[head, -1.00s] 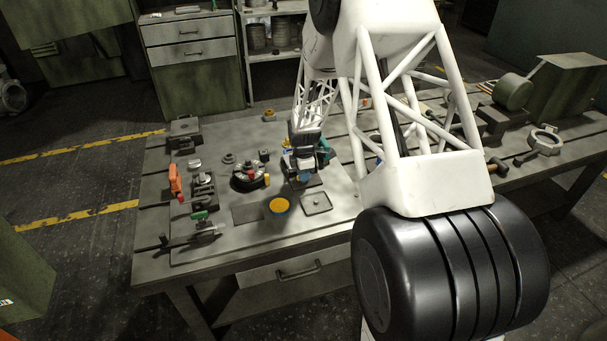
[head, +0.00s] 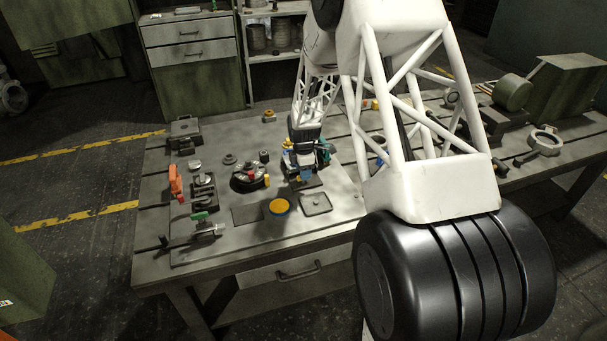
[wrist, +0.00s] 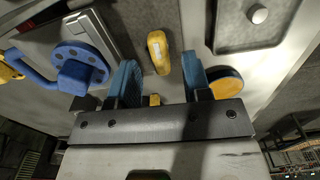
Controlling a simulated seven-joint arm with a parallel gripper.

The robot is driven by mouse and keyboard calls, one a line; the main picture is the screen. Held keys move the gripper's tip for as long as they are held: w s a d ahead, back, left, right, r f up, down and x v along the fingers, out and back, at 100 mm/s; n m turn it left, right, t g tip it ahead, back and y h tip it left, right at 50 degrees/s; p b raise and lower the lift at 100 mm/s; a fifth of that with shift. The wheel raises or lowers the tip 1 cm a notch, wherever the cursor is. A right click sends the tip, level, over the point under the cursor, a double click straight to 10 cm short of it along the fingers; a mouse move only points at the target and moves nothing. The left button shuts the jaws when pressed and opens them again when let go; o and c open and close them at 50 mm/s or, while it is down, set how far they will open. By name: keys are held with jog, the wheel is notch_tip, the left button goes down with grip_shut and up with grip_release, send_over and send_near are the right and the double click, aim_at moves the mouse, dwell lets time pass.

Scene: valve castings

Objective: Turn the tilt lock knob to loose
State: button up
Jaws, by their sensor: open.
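A yellow elongated knob (wrist: 157,52) with a pale mark shows in the wrist view; it looks like the tilt lock knob. My gripper (wrist: 160,76) is open, with one blue finger to the left of the knob and one to the right in the picture. The knob appears beyond the fingertips, and no contact is visible. In the head view my gripper (head: 306,178) is low over the bench fixture, and I cannot make out the knob there. The knob's lock markings are not readable.
A blue flanged part (wrist: 80,67) with a curved bar lies left of the fingers in the wrist view. A yellow disc in a blue ring (head: 279,206) and a square tray (head: 326,209) are close by. A round fixture (head: 248,178) stands to the left.

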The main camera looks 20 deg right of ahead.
jog(key=shift+r, duration=2.95)
jog(key=shift+s+r, duration=0.1)
jog(key=shift+r, duration=0.1)
jog(key=s+a+r+m+t, duration=0.1)
jog(key=s+a+r+m, duration=0.25)
jog(key=s+r, duration=0.7)
jog(key=s+a+r+m, duration=0.2)
jog(key=s+r+m, duration=0.3)
jog(key=s+r, duration=0.5)
jog(key=s+a+r+m, duration=0.1)
jog(key=s+r+m, duration=0.1)
jog(key=s, duration=0.6)
jog(key=s+a+r+m+t, duration=0.1)
jog(key=s+m, duration=0.3)
jog(key=s, duration=0.5)
jog(key=s+a+r+m, duration=0.2)
jog(key=s+r+m, duration=0.1)
jog(key=s, duration=0.6)
jog(key=shift+s+r+t, duration=0.25)
jog(key=shift+t, duration=0.05)
